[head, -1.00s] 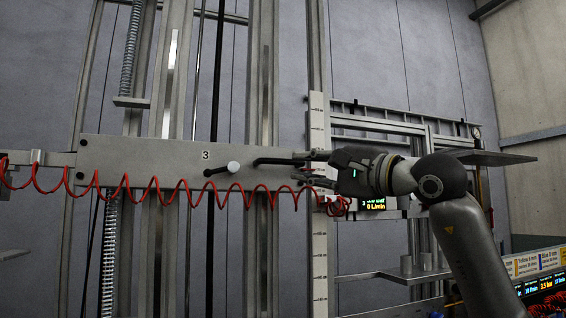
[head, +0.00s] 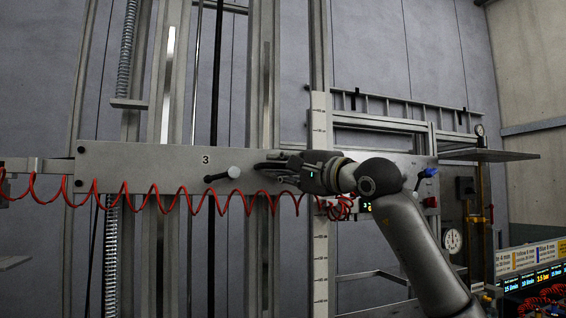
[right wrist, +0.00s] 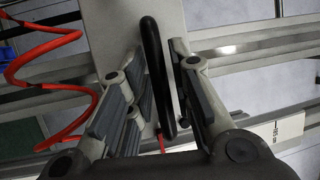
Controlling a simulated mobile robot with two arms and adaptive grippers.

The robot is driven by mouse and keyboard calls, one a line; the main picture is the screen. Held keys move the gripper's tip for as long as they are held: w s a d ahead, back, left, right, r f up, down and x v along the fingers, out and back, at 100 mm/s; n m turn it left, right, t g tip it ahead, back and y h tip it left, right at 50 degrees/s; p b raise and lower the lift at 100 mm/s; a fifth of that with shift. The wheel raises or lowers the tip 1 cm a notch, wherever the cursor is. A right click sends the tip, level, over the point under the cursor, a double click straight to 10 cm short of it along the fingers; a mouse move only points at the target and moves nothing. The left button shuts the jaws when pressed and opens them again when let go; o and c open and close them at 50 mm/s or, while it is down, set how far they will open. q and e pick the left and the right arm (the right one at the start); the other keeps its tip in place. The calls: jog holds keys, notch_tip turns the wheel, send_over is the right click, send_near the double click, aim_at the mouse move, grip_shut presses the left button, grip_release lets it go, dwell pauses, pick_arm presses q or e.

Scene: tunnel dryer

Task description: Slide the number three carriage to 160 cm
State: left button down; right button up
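The number three carriage (head: 140,168) is a wide grey plate marked "3" in the head view. A black lever with a pale knob (head: 234,172) sticks out below the number. My right gripper (head: 272,167) is at the plate's right part. The black bar handle (right wrist: 157,75) stands between its two spread fingers in the right wrist view, with gaps visible on both sides. The vertical white scale (head: 320,245) runs behind the carriage's right end; its numbers are too small to read surely. A small red pointer (right wrist: 161,143) shows near the handle. My left gripper is out of view.
A coiled red hose (head: 110,192) hangs along the carriage's lower edge and passes close beneath my right gripper. Vertical rails (head: 262,60) and a spring (head: 128,50) stand behind it. A frame with a gauge (head: 452,241) and blue-handled valve is on the right.

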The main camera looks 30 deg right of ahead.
grip_shut()
